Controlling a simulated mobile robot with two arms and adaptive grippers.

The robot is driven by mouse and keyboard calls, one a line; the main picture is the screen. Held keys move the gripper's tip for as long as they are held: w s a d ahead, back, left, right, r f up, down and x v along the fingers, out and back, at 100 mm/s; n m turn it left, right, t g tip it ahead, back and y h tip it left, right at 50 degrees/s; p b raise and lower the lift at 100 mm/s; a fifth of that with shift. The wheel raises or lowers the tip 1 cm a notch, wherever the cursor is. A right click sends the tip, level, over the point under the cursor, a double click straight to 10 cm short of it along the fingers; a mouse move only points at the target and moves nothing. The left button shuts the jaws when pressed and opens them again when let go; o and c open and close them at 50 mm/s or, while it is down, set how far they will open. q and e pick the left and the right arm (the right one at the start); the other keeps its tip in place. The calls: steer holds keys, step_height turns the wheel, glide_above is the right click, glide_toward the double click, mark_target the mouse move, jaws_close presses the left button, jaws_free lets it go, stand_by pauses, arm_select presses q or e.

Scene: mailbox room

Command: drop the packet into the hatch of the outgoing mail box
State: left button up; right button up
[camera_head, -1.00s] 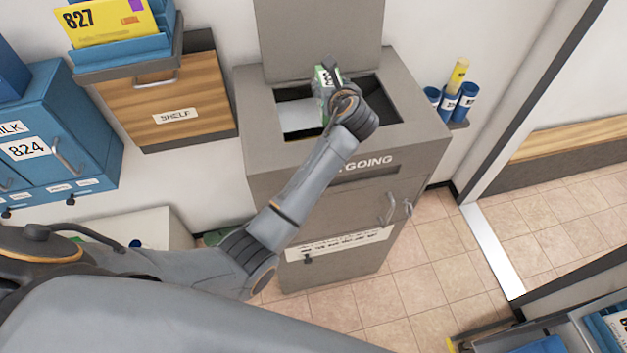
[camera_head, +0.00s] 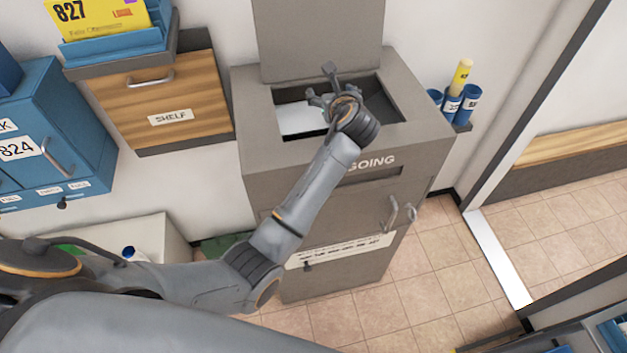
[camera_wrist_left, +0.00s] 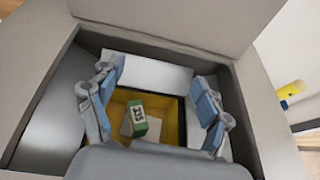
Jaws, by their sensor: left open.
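The grey outgoing mail box (camera_head: 262,157) stands against the wall with its lid (camera_head: 318,38) raised and its top hatch open. My left gripper (camera_head: 322,85) is over the hatch opening, open and empty. In the left wrist view its two fingers (camera_wrist_left: 152,108) are spread wide apart. Between and below them the green and white packet (camera_wrist_left: 138,115) shows inside the box, apart from the fingers, by a yellow-walled container (camera_wrist_left: 172,130). The packet is hidden in the head view. My right gripper is not in view.
A wooden drawer marked SHELF (camera_head: 168,98) and blue lockers (camera_head: 50,165) are at the left. Blue tubes, one holding a yellow roll (camera_head: 461,76), sit on a small ledge at the right. Tiled floor (camera_head: 440,270) is clear to the right.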

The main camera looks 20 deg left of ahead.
arm_select(q)
steer(key=v, duration=1.2)
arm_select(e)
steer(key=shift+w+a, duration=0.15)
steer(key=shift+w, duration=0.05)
